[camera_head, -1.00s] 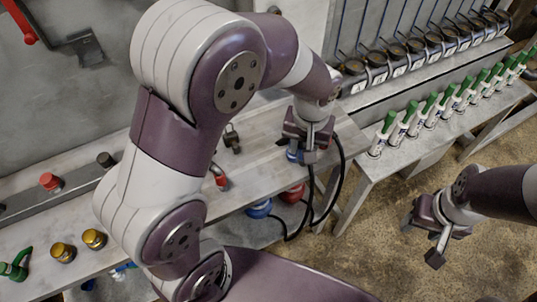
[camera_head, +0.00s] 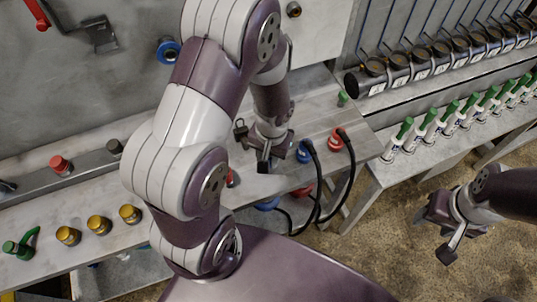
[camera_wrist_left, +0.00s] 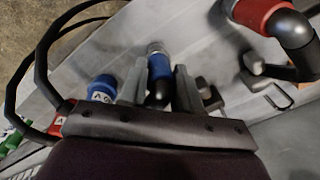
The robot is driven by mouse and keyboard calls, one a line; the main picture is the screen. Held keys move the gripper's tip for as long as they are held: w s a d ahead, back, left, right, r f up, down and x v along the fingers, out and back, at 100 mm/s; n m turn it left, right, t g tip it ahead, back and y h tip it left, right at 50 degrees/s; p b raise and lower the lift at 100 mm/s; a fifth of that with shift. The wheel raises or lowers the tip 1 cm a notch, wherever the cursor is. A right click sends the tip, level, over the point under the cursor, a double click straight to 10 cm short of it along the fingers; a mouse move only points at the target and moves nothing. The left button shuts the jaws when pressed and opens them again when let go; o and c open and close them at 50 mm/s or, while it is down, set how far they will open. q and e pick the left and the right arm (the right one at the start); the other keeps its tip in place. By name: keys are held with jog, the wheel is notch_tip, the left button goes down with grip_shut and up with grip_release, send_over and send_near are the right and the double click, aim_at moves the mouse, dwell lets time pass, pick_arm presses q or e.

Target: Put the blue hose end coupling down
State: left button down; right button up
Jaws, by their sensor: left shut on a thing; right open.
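My left gripper (camera_head: 266,162) is low over the bench's right part, left of the blue hosed fitting. In the left wrist view its fingers (camera_wrist_left: 160,88) are shut on the blue hose end coupling (camera_wrist_left: 160,66), a blue collar with a metal tip and a black lower part. In the head view the gripper hides the coupling. I cannot tell whether it touches the bench (camera_head: 330,105). A red coupling with a black elbow (camera_wrist_left: 262,14) lies apart from it; part of it shows in the head view (camera_head: 230,178). My right gripper (camera_head: 440,232) is open and empty over the floor.
A blue fitting (camera_head: 303,153) and a red fitting (camera_head: 336,141), both with black hoses, stand right of my left gripper. A small green object (camera_head: 343,98) is behind them. Several brass fittings (camera_head: 99,224) stand at the left. A blue wall port (camera_head: 168,50) is at the back.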

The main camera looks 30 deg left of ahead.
pick_arm(q)
jog(key=shift+f, duration=0.2)
jog(key=c, duration=0.8)
grip_release()
jog(key=shift+m+t+h, duration=0.4)
jog(key=shift+m+t, duration=0.2)
jog(key=shift+m, duration=0.1)
jog(key=s+r, duration=0.1)
jog(key=r, duration=0.3)
jog(key=s+d+r, duration=0.1)
jog(key=s+r, duration=0.1)
jog(key=r, duration=0.2)
jog(key=s+d+r, duration=0.1)
jog(key=r, duration=0.2)
jog(key=shift+s+d+r, duration=0.15)
jog(key=shift+r, duration=0.25)
